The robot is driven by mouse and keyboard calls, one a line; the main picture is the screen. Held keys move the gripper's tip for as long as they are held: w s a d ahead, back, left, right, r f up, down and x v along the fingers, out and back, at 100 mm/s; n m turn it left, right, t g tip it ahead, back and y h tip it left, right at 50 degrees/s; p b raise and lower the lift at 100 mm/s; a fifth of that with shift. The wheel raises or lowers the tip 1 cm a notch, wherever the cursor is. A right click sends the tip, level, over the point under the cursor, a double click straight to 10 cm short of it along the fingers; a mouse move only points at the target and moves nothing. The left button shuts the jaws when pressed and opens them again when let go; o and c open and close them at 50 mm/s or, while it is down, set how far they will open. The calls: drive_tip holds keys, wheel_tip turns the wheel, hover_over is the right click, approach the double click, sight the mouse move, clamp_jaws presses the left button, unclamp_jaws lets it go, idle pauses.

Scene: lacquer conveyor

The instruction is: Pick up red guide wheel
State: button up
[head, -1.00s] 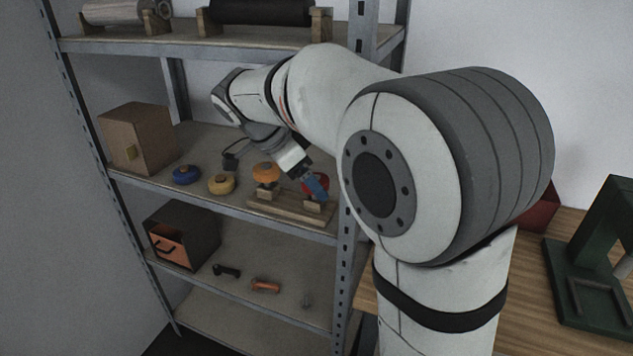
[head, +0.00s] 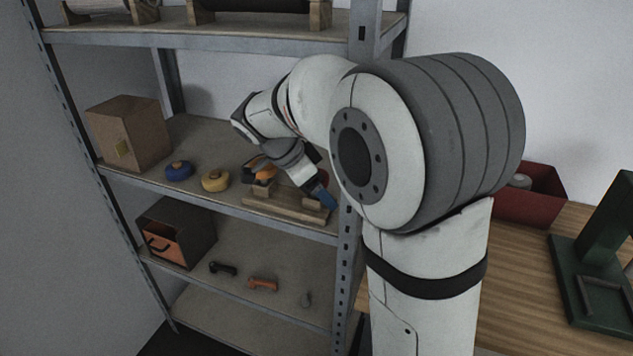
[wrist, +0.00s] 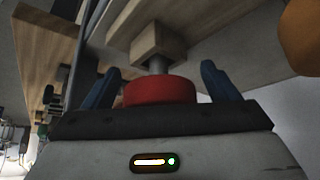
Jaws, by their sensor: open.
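The red guide wheel (wrist: 160,91) sits between my two blue fingers in the wrist view, beside a metal peg that runs into a wooden block (wrist: 158,43). In the head view, only a dark red sliver of it (head: 323,175) shows behind my gripper. My gripper (head: 323,198) is open, with its fingers at the right end of the wooden stand (head: 285,206) on the middle shelf. The wrist view shows my gripper (wrist: 160,72) with a finger on each side of the wheel. Whether they touch it cannot be told.
An orange wheel (head: 262,167) is on the same stand, left of my gripper. A blue wheel (head: 179,170), a yellow wheel (head: 215,180) and a cardboard box (head: 129,135) stand further left. A shelf post (head: 346,262) is close on the right. A red bin (head: 532,205) is on the wooden table.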

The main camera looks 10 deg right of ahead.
drive_tip(key=shift+f, duration=0.15)
drive_tip(key=c, duration=1.1)
drive_tip(key=shift+c, duration=0.2)
